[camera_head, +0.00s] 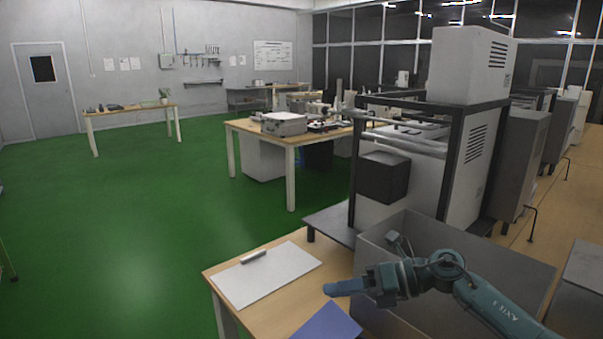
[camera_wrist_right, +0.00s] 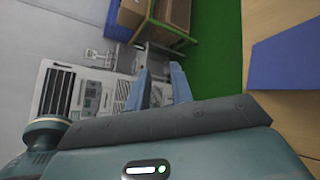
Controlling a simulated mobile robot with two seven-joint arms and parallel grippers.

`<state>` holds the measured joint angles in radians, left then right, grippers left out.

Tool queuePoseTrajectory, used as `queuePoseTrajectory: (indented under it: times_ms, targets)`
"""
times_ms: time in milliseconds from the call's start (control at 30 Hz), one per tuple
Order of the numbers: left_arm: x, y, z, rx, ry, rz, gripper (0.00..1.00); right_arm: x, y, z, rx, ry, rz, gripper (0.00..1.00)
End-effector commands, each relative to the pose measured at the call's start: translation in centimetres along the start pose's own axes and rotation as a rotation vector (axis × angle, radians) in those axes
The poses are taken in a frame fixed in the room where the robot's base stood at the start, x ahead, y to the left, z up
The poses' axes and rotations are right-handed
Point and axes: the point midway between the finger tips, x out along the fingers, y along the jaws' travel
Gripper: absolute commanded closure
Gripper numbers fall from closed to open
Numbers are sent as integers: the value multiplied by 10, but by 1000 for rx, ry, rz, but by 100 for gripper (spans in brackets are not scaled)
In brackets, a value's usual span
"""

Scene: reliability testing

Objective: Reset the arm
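My right arm (camera_head: 495,305), teal, comes in from the lower right in the head view and stretches left above a grey metal box. Its gripper (camera_head: 345,287) has blue fingers that point left, over the near part of the wooden table. In the right wrist view the two blue fingers (camera_wrist_right: 160,88) stand apart with a gap between them, and nothing is between them. My left arm and left gripper are not in view.
The wooden table (camera_head: 228,284) bears a white board (camera_head: 268,276), a small grey cylinder (camera_head: 253,257) and a blue sheet (camera_head: 328,325). The open grey box (camera_head: 520,280) and a tall framed machine (camera_head: 465,170) stand close to my arm. Green floor (camera_head: 130,220) is clear at left.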

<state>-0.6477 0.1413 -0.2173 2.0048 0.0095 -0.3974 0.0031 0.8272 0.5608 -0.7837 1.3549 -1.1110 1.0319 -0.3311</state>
Motion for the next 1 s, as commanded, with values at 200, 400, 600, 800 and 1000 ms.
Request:
queuePoseTrajectory:
  times_ms: [200, 400, 600, 800, 1000]
  targets:
    - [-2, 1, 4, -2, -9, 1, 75, 24, 41, 19, 371, -544, 233, 77]
    - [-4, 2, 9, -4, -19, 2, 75, -16, 22, 9, 870, -1009, 315, 77]
    - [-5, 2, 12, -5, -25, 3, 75, -64, -27, -67, 1457, -1401, 245, 77]
    - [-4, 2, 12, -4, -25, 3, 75, -94, -47, -186, 2003, -1661, 33, 77]
    - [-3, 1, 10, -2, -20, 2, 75, -105, -33, -266, 2314, -1763, -173, 77]
